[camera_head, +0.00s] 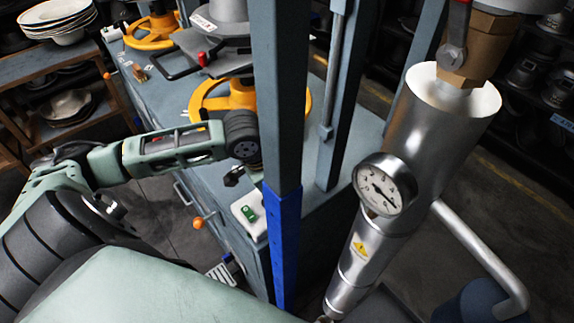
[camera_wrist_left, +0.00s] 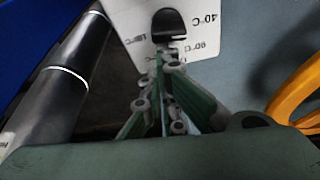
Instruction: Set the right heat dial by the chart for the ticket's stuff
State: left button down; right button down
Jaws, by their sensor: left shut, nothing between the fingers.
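A black heat dial knob (camera_wrist_left: 169,24) sits on a white plate (camera_wrist_left: 128,14) in the left wrist view. The plate has temperature marks; "40°C" reads upside down to the right of the knob, and other marks are partly covered by my fingers. My left gripper (camera_wrist_left: 166,62) is shut and empty, with its tips just below the knob in the picture; I cannot tell whether they touch it. In the head view my left gripper (camera_head: 236,178) is small and partly hidden beside the blue post. The ticket and chart cannot be made out. My right gripper is not in view.
A blue-grey post (camera_head: 280,90) with a bright blue lower part stands close to my left gripper. Yellow handwheels (camera_head: 212,96) and a steel cylinder with a gauge (camera_head: 384,186) stand around.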

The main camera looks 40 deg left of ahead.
pick_arm(q)
jog(key=shift+m+p, duration=0.3)
jog(key=shift+p, duration=0.05)
jog(key=shift+s, duration=0.1)
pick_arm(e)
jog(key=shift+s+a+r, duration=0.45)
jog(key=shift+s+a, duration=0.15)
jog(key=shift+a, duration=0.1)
pick_arm(q)
jog(key=shift+d, duration=0.1)
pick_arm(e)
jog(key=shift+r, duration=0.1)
